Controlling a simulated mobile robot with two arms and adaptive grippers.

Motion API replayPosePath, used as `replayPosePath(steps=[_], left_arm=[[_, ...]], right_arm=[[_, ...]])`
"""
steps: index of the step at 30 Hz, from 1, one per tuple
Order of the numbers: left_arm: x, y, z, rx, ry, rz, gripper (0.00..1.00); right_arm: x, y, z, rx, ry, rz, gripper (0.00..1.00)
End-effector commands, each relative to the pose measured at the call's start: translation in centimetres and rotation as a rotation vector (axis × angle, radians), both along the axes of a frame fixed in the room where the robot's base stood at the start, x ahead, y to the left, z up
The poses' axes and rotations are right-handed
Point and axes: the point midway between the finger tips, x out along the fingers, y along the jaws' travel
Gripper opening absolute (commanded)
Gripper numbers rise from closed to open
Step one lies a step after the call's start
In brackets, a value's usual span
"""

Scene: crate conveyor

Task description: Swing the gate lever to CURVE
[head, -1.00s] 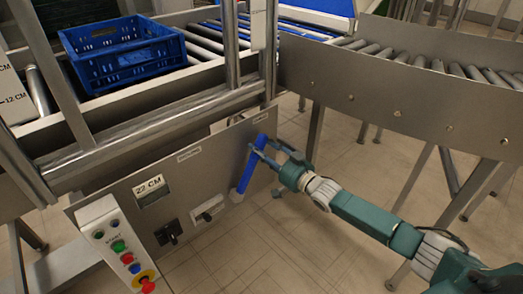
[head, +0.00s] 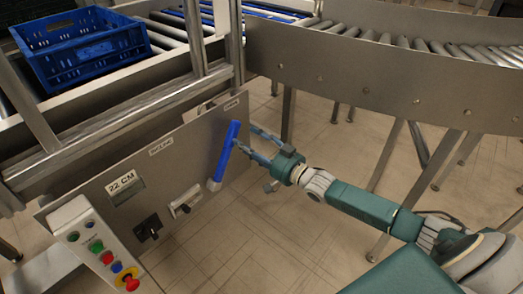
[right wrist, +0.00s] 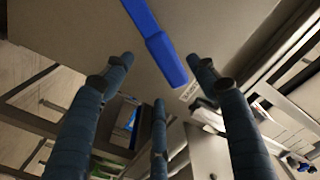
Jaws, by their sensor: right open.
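The blue gate lever (head: 226,150) is on the grey side panel of the conveyor. It leans, with its upper end to the right, close to a small label (head: 231,104) too small to read. My right gripper (head: 246,143) comes from the right, its fingers open beside the upper part of the lever. In the right wrist view the lever (right wrist: 160,40) hangs down into the space between the spread fingers of the gripper (right wrist: 160,76). I cannot tell whether any finger touches it. My left gripper is not in view.
A blue crate (head: 82,48) sits on the rollers at the upper left. A control box with buttons (head: 97,245), a 22 CM display (head: 122,187) and black switches (head: 148,227) are left of the lever. The curved conveyor (head: 370,60) runs behind my right arm. Floor below is clear.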

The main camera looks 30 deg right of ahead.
Motion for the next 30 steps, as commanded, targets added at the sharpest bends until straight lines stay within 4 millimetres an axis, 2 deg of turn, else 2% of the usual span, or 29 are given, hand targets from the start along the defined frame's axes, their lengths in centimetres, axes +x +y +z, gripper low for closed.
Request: replayPosePath(steps=[1, 6, 12, 30], left_arm=[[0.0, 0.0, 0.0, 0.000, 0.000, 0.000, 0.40], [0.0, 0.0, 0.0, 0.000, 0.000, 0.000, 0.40], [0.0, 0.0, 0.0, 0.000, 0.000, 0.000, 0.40], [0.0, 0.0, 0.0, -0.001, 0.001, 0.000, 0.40]], right_arm=[[-1.2, -0.4, -0.2, -0.001, 0.005, 0.000, 0.58], [-3.9, -1.5, -0.1, -0.001, 0.003, -0.001, 0.58], [-5.7, -2.1, 0.0, 0.001, 0.001, -0.001, 0.58], [-6.0, -2.2, 0.0, 0.001, 0.000, -0.001, 0.58]])
